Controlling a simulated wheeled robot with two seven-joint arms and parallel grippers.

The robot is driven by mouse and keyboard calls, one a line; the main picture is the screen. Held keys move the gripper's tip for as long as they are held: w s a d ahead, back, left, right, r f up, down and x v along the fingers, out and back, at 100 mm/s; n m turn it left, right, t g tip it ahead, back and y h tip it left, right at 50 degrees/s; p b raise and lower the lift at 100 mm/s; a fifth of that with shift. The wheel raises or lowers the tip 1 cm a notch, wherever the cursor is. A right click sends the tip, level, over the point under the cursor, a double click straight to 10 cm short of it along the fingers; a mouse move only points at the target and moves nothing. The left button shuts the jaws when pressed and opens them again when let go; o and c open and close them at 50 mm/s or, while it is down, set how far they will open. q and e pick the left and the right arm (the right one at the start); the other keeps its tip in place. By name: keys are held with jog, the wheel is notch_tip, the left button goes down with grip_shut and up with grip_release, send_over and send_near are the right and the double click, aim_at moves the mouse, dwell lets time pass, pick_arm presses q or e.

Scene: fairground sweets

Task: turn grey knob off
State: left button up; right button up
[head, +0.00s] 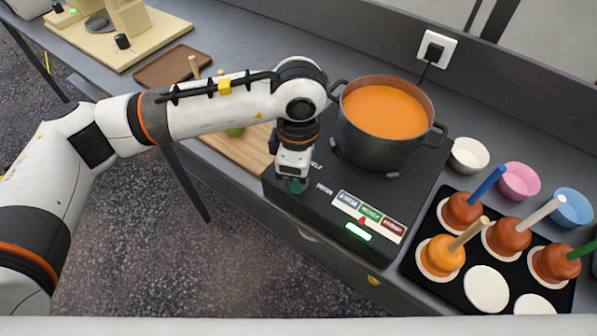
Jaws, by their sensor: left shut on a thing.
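A black cooker (330,195) carries a dark pot (375,145) full of orange liquid (388,109). My left gripper (292,176) points down at the cooker's front left corner. It is shut on the knob (295,187), which looks dark grey-green; the fingers and wrist cover most of it, so its pointing direction cannot be told. White lettering stands beside it, partly hidden. A strip of blue, green and red labels (370,215) lies to the right, with a red pointer (362,221) below the green label and a lit green lamp (358,232). My right gripper is not in view.
A black tray (424,228) with several dipped apples on sticks stands at the right. White (469,155), pink (519,181) and blue (571,207) bowls stand behind it. A wooden board (243,152) lies left of the cooker, partly under my arm.

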pick_arm(q)
jog(key=o, duration=1)
jog(key=shift+c, duration=0.2)
jog(key=shift+r, duration=0.1)
notch_tip(320, 180, up, 12)
jog(key=b, duration=0.2)
